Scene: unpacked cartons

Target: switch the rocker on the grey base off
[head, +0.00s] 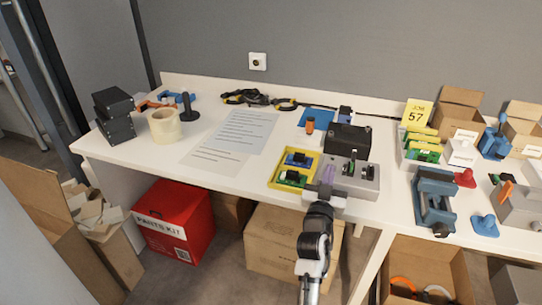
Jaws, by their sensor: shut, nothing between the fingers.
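A grey base (366,186) sits at the front middle of the white table. Dark upright parts (350,167) stand on its top; they are too small to tell which is the rocker or how it is tilted. My gripper (328,173) is over the left part of this base, with its fingers shut and empty, left of the dark parts. I cannot tell whether the fingertips touch the base. My gripper and wrist hide part of the base's left side.
A yellow tray (272,182) with green and blue boards stands just left of my gripper. A black box (348,138) stands behind the base. A blue vise (434,200) and another grey box (520,208) are to the right. Paper sheets (240,130) lie left.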

